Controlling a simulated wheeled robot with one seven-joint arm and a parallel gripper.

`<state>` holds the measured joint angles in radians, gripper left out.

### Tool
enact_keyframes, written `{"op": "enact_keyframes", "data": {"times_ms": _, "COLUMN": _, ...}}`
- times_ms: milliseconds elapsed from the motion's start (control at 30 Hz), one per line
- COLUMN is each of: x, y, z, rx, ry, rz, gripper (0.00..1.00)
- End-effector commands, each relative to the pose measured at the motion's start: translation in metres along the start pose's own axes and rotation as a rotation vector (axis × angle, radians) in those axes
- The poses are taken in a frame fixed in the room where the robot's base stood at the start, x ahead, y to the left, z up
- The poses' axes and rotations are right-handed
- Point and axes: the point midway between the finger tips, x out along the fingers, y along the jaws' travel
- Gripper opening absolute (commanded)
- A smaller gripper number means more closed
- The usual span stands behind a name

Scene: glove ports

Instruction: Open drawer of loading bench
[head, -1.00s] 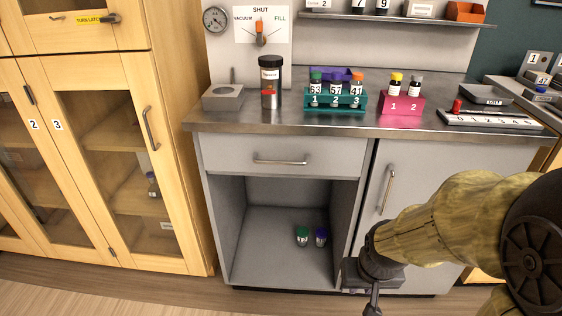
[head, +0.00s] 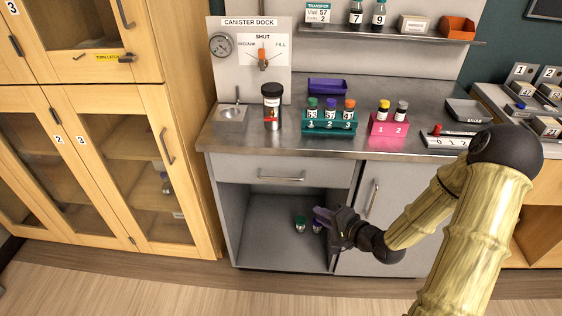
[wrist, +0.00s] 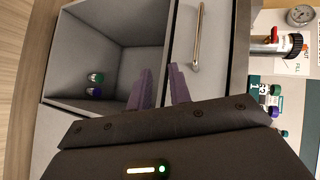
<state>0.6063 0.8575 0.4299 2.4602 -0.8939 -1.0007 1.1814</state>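The loading bench's grey drawer (head: 240,168) sits under the steel worktop and looks closed. Its bar handle (head: 281,177) runs level across the front. In the wrist view, turned sideways, the drawer front (wrist: 212,75) and handle (wrist: 197,40) lie just beyond and right of the fingertips. My gripper (head: 324,216) is in front of the right side of the open compartment, below and right of the handle. In the wrist view my gripper (wrist: 159,78) shows two purple fingers apart with nothing between them. They do not appear to touch the handle.
The open compartment (head: 265,225) holds a green-capped vial (head: 300,224) and a purple-capped one partly beside my fingers. A cupboard door (head: 352,235) is on the right. A canister (head: 271,107) and vial racks (head: 329,127) stand on the worktop. Floor in front is clear.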

Motion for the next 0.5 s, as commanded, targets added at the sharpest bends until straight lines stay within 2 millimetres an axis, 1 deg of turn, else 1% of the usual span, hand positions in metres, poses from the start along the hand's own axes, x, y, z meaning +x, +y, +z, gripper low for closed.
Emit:
{"op": "enact_keyframes", "data": {"times_ms": 33, "x": -0.006, "y": -0.021, "z": -0.001, "rx": 0.076, "ry": -0.005, "rz": -0.076, "gripper": 0.2}}
{"op": "enact_keyframes", "data": {"times_ms": 100, "x": -0.01, "y": -0.035, "z": -0.001, "rx": 0.151, "ry": -0.014, "rz": -0.16, "gripper": 0.2}}
{"op": "enact_keyframes", "data": {"times_ms": 133, "x": -0.011, "y": -0.038, "z": -0.001, "rx": 0.175, "ry": -0.017, "rz": -0.185, "gripper": 0.2}}
{"op": "enact_keyframes", "data": {"times_ms": 233, "x": -0.012, "y": -0.044, "z": -0.001, "rx": 0.213, "ry": -0.025, "rz": -0.229, "gripper": 0.2}}
{"op": "enact_keyframes", "data": {"times_ms": 500, "x": -0.011, "y": -0.042, "z": -0.001, "rx": 0.212, "ry": -0.025, "rz": -0.23, "gripper": 0.2}}
